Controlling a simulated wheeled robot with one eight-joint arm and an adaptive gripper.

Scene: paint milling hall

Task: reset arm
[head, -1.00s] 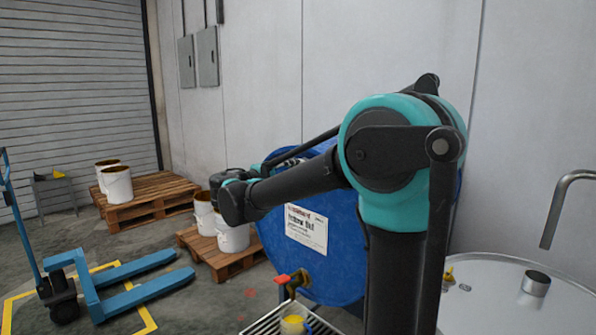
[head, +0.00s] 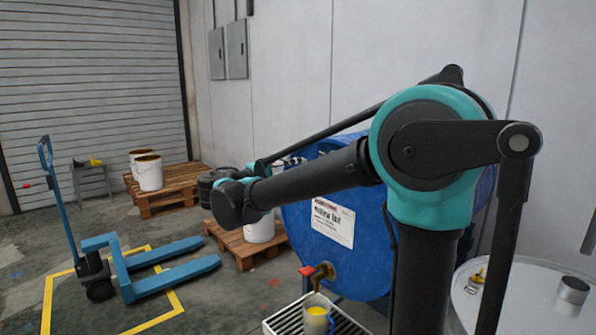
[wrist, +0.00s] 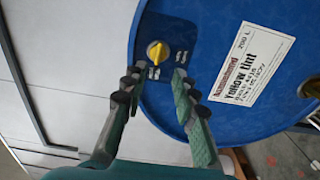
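In the wrist view my gripper (wrist: 156,82) is open, its two fingers apart with nothing between them. Past the fingertips is the blue drum (wrist: 208,25) with a yellow knob (wrist: 157,52) and a white "Yellow tint" label (wrist: 252,64). I cannot tell the exact distance to the knob. In the head view my arm reaches left in front of the blue drum (head: 365,249), and the gripper itself is hidden behind my arm. The drum's tap with a red handle (head: 307,271) sits above a cup with yellow content (head: 317,316).
The cup stands on a grated tray (head: 281,325). A round white drum top (head: 470,308) with a metal cup (head: 573,290) is at right. Pallets (head: 241,248) with white buckets (head: 260,230) and a blue pallet jack (head: 165,284) stand left. Floor between them is partly clear.

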